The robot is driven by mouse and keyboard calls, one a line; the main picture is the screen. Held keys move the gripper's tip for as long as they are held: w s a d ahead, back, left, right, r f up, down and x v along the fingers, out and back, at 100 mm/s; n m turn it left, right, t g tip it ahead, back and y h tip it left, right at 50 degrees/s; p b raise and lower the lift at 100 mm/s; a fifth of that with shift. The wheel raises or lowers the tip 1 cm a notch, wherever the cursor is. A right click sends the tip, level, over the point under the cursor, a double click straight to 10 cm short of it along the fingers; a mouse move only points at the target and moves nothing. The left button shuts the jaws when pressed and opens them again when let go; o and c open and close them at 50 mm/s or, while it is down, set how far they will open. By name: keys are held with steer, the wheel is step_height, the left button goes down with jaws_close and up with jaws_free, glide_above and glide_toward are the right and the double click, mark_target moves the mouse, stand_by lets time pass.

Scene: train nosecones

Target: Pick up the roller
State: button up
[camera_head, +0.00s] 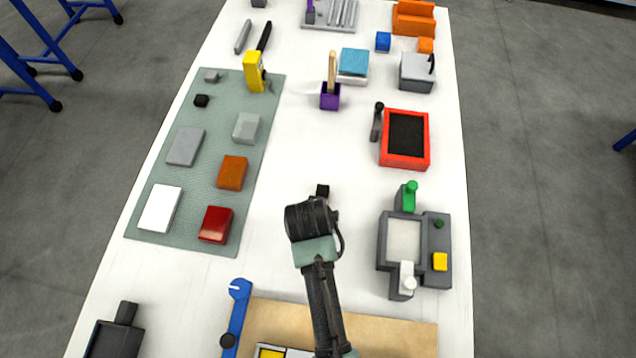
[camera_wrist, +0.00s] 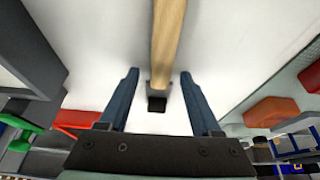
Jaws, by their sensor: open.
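A tool with a light wooden handle and a black end, which seems to be the roller (camera_wrist: 166,45), lies on the white table. In the wrist view it runs from the top edge down between my fingers. In the head view only a black end (camera_head: 322,191) shows past my gripper, and the rest is hidden under it. My gripper (camera_wrist: 160,74) is open, with one dark blue finger on each side of the handle and a visible gap at both. In the head view my gripper (camera_head: 313,220) is over the middle of the table, its fingers hidden.
A green mat (camera_head: 200,125) with several blocks is to the left. A grey fixture (camera_head: 386,252) with green and white handles is to the right, and a red tray (camera_head: 405,164) is beyond it. A purple holder (camera_head: 330,99) with a wooden stick stands farther back.

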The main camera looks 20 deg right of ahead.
steer(key=shift+c, duration=0.2)
jaws_close()
steer(key=shift+r, duration=0.1)
step_height(320, 180, up, 10)
steer(key=c, duration=0.6)
jaws_free()
jaws_close()
